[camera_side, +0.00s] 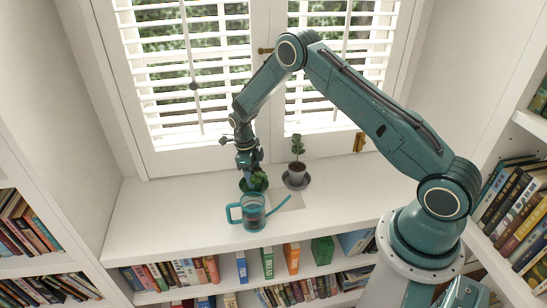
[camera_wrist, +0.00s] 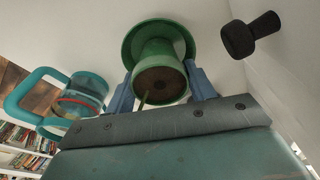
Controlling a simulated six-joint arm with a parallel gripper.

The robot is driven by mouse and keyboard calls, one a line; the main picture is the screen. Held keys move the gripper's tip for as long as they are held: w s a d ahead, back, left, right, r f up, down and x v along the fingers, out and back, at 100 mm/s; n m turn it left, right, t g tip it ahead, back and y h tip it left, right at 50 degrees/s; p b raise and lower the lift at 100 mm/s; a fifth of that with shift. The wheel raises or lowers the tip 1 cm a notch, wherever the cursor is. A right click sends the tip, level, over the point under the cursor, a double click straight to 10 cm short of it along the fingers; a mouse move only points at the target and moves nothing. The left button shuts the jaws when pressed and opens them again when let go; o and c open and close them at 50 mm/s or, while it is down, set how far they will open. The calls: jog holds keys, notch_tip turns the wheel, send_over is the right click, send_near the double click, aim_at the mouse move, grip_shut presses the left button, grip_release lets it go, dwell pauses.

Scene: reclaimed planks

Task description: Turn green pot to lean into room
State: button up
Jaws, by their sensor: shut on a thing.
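The green pot (camera_side: 256,186) stands upright on a green saucer (camera_wrist: 130,42) on the white windowsill, below my wrist. In the side view, leaves and my gripper (camera_side: 249,174) hide much of it. In the wrist view the pot (camera_wrist: 172,50) shows its rim, brown soil and a thin stem. My gripper's two blue fingers stand on either side of the pot, shut on it. The way the plant leans is hard to tell, as its leaves are mostly hidden.
A teal watering can (camera_side: 254,212) stands close in front of the pot, near the sill edge. A grey pot (camera_side: 297,174) with a small plant stands to the right. Shuttered windows (camera_side: 190,70) are behind. Bookshelves flank the sill (camera_side: 150,220), whose left part is clear.

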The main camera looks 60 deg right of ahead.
jog(key=o, duration=1.4)
jog(key=shift+c, duration=0.2)
jog(key=shift+r, duration=0.1)
notch_tip(320, 180, up, 14)
jog(key=w, duration=0.2)
jog(key=shift+a+f, duration=0.2)
jog(key=shift+a, duration=0.2)
jog(key=shift+r, duration=0.1)
